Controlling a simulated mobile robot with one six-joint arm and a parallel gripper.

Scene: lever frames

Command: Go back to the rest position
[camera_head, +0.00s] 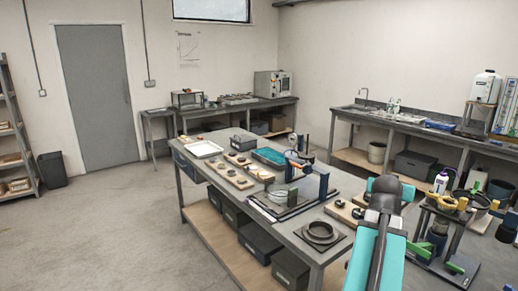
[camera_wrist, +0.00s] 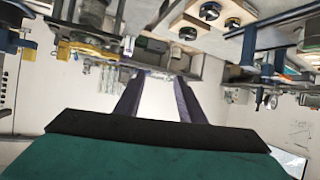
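My arm rises at the lower right of the head view, with teal links and a dark grey joint. My gripper (camera_wrist: 160,84) shows in the wrist view as two dark purple fingers standing apart, with only pale wall and distant furniture between them. It is open and empty. The gripper cannot be made out in the head view. A lever frame with dark blue posts (camera_head: 323,186) stands on the central workbench (camera_head: 221,196), left of my arm. The wrist view is upside down and shows bench equipment along its top, beyond the fingers.
A stand with yellow and green parts (camera_head: 447,207) is close right of my arm. The workbench holds a dark ring on a plate (camera_head: 320,233), a teal tray (camera_head: 269,156) and a white tray (camera_head: 202,149). A sink counter (camera_head: 415,131) lines the right wall.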

